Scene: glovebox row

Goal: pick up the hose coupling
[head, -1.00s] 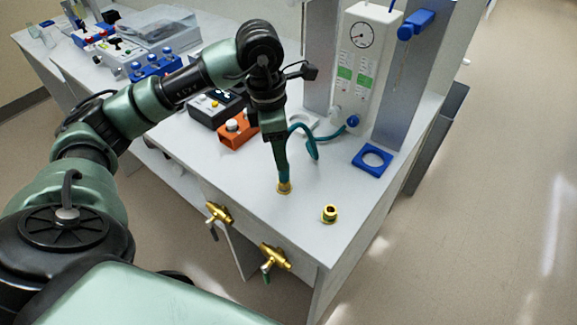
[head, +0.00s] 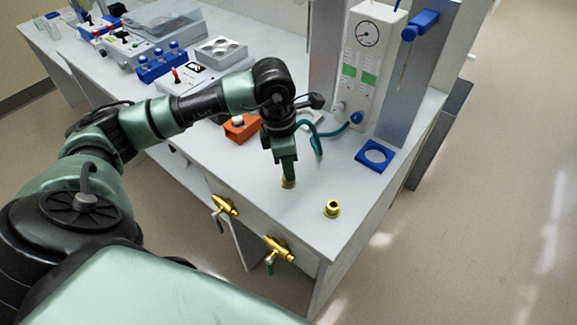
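The fingers overlap in this view, so I cannot see a gap or a firm hold. My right gripper is out of view.
A separate brass fitting (head: 332,208) stands to the right on the bench. Brass valves (head: 279,249) stick out from the front panel. A gauge unit (head: 367,68), a blue square ring (head: 375,155) and an orange box (head: 241,128) stand behind.

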